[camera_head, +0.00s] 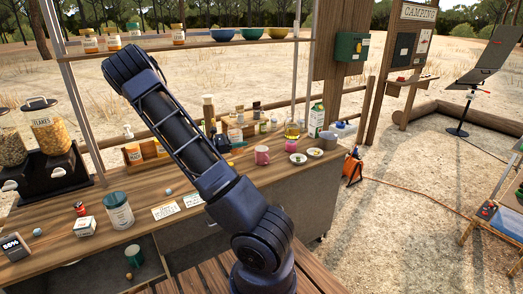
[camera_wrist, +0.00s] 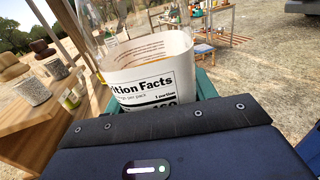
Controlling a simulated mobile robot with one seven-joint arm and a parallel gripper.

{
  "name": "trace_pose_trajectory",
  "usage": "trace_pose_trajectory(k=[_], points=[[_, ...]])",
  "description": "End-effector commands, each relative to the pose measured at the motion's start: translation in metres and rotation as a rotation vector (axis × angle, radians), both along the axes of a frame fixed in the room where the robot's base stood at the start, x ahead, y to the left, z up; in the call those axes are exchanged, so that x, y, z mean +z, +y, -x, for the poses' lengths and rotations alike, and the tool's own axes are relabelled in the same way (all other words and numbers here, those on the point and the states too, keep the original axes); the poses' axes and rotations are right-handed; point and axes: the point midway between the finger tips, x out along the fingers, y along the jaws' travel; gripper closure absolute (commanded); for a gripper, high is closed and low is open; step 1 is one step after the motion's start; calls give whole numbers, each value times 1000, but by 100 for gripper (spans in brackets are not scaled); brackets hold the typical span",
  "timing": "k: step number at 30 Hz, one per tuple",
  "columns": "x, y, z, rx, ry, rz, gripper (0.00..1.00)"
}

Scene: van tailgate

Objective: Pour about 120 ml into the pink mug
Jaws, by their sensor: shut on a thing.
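The pink mug (camera_head: 262,155) stands upright on the wooden counter in the head view, right of my arm. I cannot see inside it, and I do not see it in the wrist view. My gripper (camera_wrist: 150,92) is shut on a clear container (camera_wrist: 158,75) with a white nutrition label in the wrist view. Teal pieces of my gripper show on both sides of the container. Its top is cut off by the picture edge and I cannot tell its fill level. My arm hides part of the counter in the head view.
Several jars and bottles crowd the counter behind the mug. Speckled cups (camera_wrist: 33,90) stand on wood at the wrist view's left.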

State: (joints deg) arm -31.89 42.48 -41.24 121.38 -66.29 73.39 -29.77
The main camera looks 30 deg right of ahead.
Motion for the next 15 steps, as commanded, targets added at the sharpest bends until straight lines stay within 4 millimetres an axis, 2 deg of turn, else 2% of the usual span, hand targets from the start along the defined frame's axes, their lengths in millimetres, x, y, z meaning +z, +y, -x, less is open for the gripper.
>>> trace_pose_trajectory(k=[15], points=[[-53, -64, 24, -251, 3, -6, 75]])
